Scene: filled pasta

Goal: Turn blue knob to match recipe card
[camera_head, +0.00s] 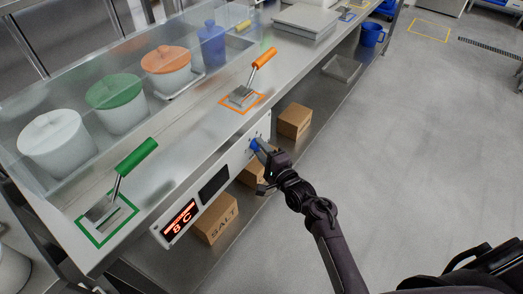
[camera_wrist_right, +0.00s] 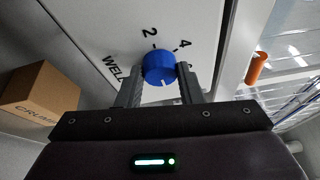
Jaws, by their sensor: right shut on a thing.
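The blue knob (camera_head: 254,144) sits on the white front panel below the counter edge. It also shows in the right wrist view (camera_wrist_right: 158,65), with a small white mark on its lower edge. Around it the panel carries a 2, a 4, a partly covered mark and the letters "WELL". My right gripper (camera_head: 262,151) is shut on the knob, one finger on each side, as the right wrist view (camera_wrist_right: 158,78) shows. I cannot make out a recipe card. My left gripper is not in view.
A red display (camera_head: 179,218) reading "8 C" and a dark screen (camera_head: 213,186) share the panel. Cardboard boxes (camera_head: 295,121) stand on the shelf below. The floor at right is clear.

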